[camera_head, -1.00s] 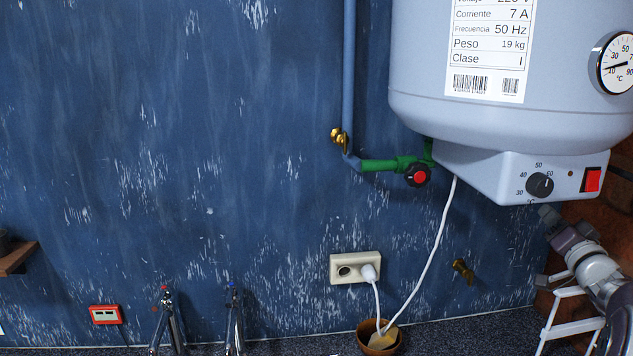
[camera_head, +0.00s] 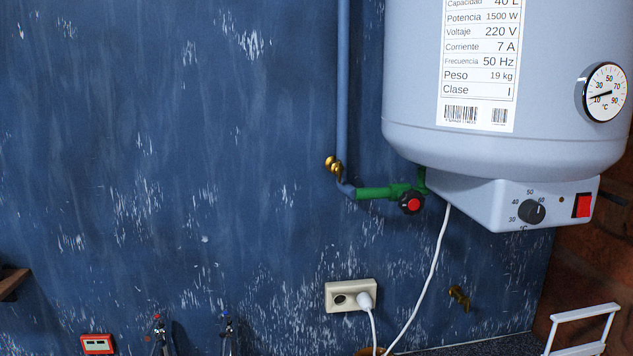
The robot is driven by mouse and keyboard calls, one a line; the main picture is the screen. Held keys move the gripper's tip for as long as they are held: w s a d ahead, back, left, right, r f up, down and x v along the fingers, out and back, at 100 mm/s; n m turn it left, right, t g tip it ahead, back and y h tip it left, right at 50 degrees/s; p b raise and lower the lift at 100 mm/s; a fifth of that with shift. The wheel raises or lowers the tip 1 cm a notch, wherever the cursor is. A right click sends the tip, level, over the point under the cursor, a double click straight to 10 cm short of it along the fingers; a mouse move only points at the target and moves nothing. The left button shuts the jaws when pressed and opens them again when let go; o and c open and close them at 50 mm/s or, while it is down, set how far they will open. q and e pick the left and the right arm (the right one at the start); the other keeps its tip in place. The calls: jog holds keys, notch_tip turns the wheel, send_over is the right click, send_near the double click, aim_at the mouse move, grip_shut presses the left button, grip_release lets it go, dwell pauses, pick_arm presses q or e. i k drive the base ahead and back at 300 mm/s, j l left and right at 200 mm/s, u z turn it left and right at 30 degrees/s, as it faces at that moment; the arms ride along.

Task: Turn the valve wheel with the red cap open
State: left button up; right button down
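The valve wheel with the red cap (camera_head: 411,203) is a small dark wheel with a round red centre. It sits on a green pipe fitting (camera_head: 375,193) just below the left underside of the water heater (camera_head: 500,120). How far the valve is turned cannot be told. Neither of my grippers shows in the head view now, and nothing touches the wheel.
A double socket (camera_head: 350,295) with a white plug and cable is below the valve. A brass fitting (camera_head: 458,297) is on the wall to its right. A white frame (camera_head: 583,320) stands at the lower right. The wall left of the pipe (camera_head: 343,90) is largely clear.

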aim_at(410, 202)
jog(key=z, duration=0.6)
jog(key=k+j+z, duration=0.25)
jog(key=k+j, duration=0.3)
jog(key=k, duration=0.1)
